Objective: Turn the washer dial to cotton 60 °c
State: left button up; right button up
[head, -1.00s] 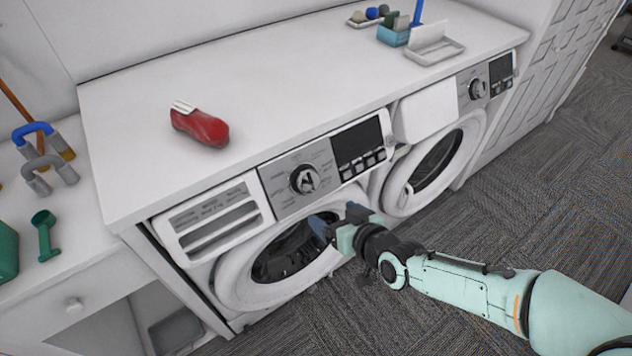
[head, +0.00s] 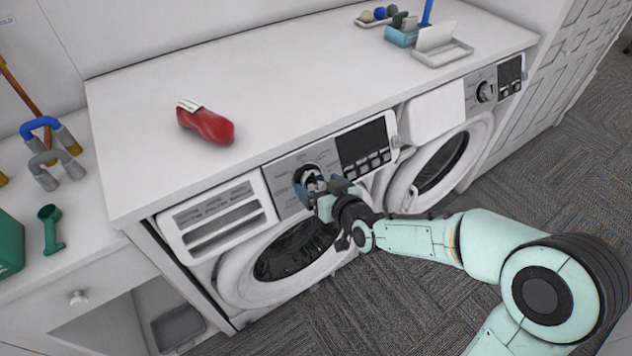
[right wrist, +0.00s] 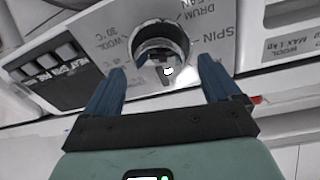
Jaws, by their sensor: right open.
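The washer dial (head: 307,174) is a round silver knob on the grey control panel of the left washer (head: 277,200). In the right wrist view the dial (right wrist: 162,48) shows upper middle, with printed labels such as "WOOL 30 °C", "DRUM CLEAN" and "SPIN" around it. My right gripper (head: 318,187) is open in front of the panel, its blue fingertips covering the dial's lower part in the head view. In the right wrist view the fingers (right wrist: 160,85) stand apart below and to either side of the dial, with nothing between them. Contact is not visible. My left gripper is not in view.
A dark display with buttons (head: 364,146) sits right of the dial; the detergent drawer (head: 217,222) is on its left. A second washer (head: 450,150) stands to the right. A red object (head: 206,125) lies on the white countertop (head: 290,90). Carpet lies in front.

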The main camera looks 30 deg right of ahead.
jog(key=shift+x, duration=1.15)
jog(key=c, duration=1.1)
jog(key=shift+o, duration=0.2)
jog(key=shift+m+b, duration=0.65)
jog(key=shift+m, duration=0.15)
jog(key=shift+m+b, duration=0.65)
jog(key=shift+m, duration=0.55)
jog(key=m+b, duration=0.1)
jog(key=m, duration=0.3)
jog(key=shift+m+g+h, duration=0.3)
jog(key=shift+m+g, duration=0.1)
